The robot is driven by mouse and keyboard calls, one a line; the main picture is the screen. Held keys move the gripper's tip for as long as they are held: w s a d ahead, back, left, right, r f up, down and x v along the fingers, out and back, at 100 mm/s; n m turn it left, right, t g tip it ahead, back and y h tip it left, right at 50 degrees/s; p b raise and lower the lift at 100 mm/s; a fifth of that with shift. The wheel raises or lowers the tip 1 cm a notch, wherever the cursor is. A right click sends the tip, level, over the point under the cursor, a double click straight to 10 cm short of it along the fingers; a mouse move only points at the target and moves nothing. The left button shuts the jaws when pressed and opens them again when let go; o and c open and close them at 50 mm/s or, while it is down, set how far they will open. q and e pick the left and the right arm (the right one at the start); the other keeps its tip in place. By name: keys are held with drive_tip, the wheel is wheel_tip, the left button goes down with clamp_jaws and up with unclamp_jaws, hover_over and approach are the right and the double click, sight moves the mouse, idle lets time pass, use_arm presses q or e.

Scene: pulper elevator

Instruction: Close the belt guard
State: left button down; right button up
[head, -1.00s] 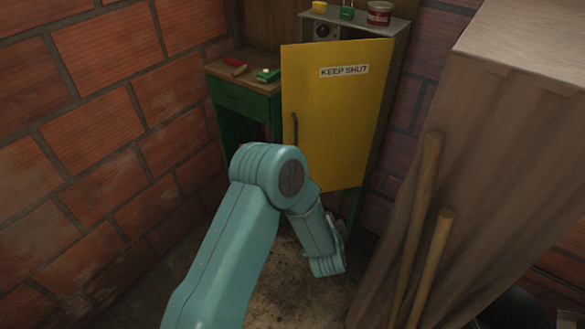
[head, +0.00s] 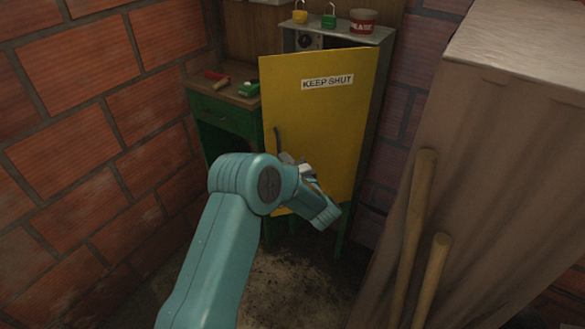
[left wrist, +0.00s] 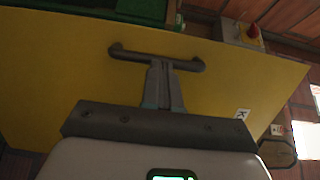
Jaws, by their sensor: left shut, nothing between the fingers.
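The belt guard is a yellow door (head: 320,115) with a "KEEP SHUT" label, standing ajar on a grey cabinet (head: 372,85). Its dark handle (head: 277,141) is near the door's left edge; it also shows as a bar in the left wrist view (left wrist: 130,53). My left gripper (head: 287,158) is at the door's front beside the handle, partly hidden by its own wrist. In the left wrist view its fingers (left wrist: 160,68) are together and empty, tips at the handle bar; I cannot tell whether they touch it. My right gripper is not in view.
A green bench (head: 226,118) with a red item and a green item stands left of the cabinet. Padlocks and a red tin (head: 363,21) sit on top. A covered block (head: 470,130) with wooden poles (head: 415,215) crowds the right. Brick wall bounds the left.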

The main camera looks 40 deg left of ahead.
use_arm(q)
drive_tip(key=shift+a+r, duration=0.1)
drive_tip(key=shift+a, duration=0.25)
drive_tip(key=shift+w, duration=0.1)
